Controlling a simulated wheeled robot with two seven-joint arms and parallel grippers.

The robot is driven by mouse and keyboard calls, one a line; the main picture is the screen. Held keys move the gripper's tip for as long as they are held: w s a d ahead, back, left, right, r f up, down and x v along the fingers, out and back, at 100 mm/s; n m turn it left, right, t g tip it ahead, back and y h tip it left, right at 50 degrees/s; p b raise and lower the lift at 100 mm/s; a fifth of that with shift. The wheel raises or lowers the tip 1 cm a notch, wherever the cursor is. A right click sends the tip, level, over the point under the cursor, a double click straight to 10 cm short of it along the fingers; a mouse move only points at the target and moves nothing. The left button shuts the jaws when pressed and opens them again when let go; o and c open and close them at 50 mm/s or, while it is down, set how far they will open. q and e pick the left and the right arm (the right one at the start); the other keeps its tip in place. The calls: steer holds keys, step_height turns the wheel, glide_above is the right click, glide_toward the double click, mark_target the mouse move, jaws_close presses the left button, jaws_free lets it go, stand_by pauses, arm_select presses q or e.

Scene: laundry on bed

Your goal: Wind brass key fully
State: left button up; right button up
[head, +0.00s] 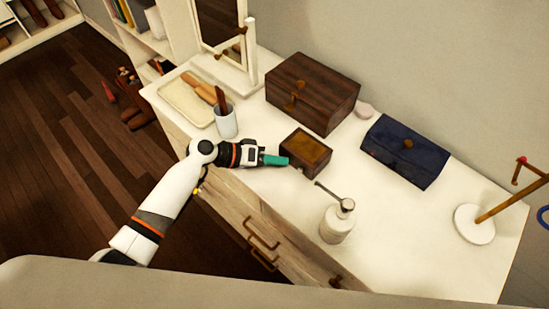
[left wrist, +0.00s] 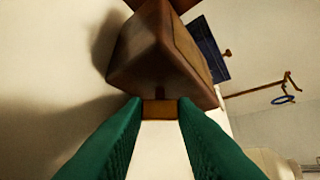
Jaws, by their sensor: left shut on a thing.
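A small brown wooden box (head: 306,151) with a lighter inset top sits on the white dresser top. It looms large at the top of the left wrist view (left wrist: 160,60). The brass key (left wrist: 160,109) shows as a flat golden piece at the side of the box facing me, between my green fingertips. My left gripper (head: 278,160) reaches in from the left beside the box and is shut on the key. In the head view the fingers hide the key. My right gripper is not in view.
A white pump bottle (head: 337,220) stands in front of the small box. A larger dark wooden box (head: 313,92) is behind it, and a blue case (head: 404,151) lies to the right. A cup (head: 226,122) and a tray (head: 187,101) are at the left.

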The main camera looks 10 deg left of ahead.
arm_select(q)
steer(key=shift+s+r+m+y+p, duration=0.1)
steer(key=shift+r+m+y+p, duration=0.15)
steer(key=shift+m+y+p, duration=0.25)
steer(key=y+p, duration=0.1)
steer(key=p, duration=0.1)
steer(key=m+t+y+p, duration=0.1)
steer(key=p, duration=0.1)
steer(key=d+m+t+y+p, duration=0.1)
steer(key=y+p, duration=0.1)
steer(key=p, duration=0.1)
steer(key=shift+s+r, duration=0.25)
steer(key=shift+r, duration=0.05)
steer(key=shift+d+f+m+t+y+p, duration=0.1)
steer(key=shift+f+m+t+y+p, duration=0.1)
steer(key=shift+m+t+y+p, duration=0.85)
steer(key=shift+s+n+p, duration=0.1)
steer(key=shift+n+p, duration=0.15)
steer(key=shift+p, duration=0.1)
steer(key=o, duration=0.7)
steer(key=b+v, duration=0.1)
steer(key=v, duration=1.1)
steer(key=shift+r, duration=0.1)
